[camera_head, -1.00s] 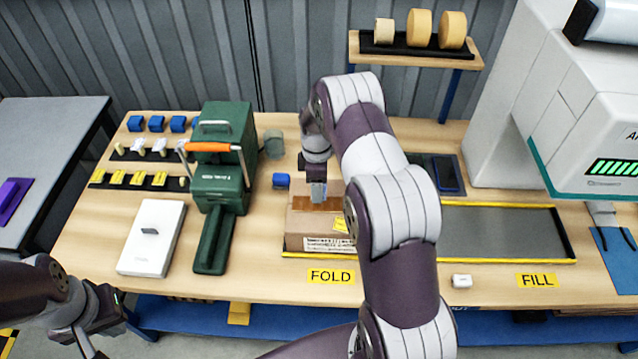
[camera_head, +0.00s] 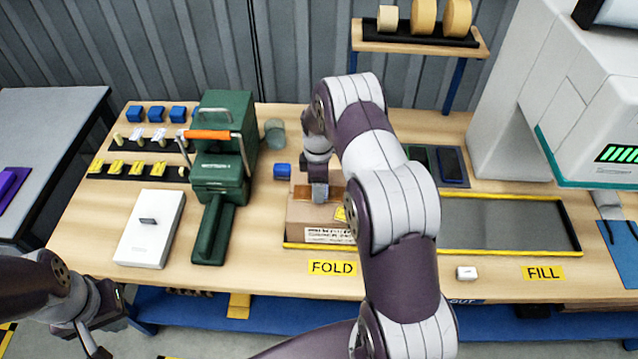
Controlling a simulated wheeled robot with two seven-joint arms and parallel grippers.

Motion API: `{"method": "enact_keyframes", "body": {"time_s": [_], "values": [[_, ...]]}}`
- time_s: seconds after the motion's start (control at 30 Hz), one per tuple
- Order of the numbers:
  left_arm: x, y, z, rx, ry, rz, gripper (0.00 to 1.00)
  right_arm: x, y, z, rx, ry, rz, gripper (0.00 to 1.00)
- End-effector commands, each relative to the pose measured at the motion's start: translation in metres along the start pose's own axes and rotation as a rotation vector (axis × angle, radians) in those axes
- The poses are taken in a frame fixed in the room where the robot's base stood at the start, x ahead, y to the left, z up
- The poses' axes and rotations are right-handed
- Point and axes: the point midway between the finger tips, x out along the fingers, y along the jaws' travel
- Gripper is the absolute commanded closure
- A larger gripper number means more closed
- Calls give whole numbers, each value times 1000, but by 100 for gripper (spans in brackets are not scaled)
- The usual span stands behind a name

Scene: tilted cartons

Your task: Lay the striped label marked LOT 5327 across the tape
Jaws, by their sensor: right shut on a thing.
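A brown carton (camera_head: 308,217) stands at the FOLD place, with brown tape (camera_head: 302,191) over its top and a white printed label on its front. A yellow label (camera_head: 341,214) shows on it, partly behind my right arm. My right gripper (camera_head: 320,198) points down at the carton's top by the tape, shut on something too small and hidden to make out. I cannot read LOT 5327 on any label. My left gripper (camera_head: 92,338) hangs at the lower left, away from the table; its jaws are unclear.
A green press (camera_head: 222,150) with an orange handle and a white box (camera_head: 150,228) stand left of the carton. Black racks (camera_head: 138,171) hold small yellow and pale pieces. A blue block (camera_head: 282,170) is behind the carton. A grey tray (camera_head: 500,224) lies right of my arm.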

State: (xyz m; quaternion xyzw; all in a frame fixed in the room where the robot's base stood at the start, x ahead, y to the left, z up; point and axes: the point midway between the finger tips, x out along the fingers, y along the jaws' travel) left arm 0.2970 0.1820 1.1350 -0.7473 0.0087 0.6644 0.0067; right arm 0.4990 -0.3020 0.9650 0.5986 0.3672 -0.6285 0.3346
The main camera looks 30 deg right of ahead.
Motion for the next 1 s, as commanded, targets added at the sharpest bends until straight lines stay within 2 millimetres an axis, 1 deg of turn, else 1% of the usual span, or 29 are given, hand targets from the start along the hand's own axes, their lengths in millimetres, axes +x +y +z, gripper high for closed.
{"method": "enact_keyframes", "body": {"time_s": [0.5,0.8,0.83,0.9,1.0], "values": [[5,0,1,0,0,0,100,7,0,0,0,0,0,59],[4,0,0,0,0,0,100,6,0,0,0,0,0,59],[4,0,0,0,0,0,100,6,0,0,0,0,0,29],[4,0,0,0,0,0,100,6,0,0,0,0,0,9],[4,0,0,0,0,0,100,6,0,0,0,0,0,9]]}}
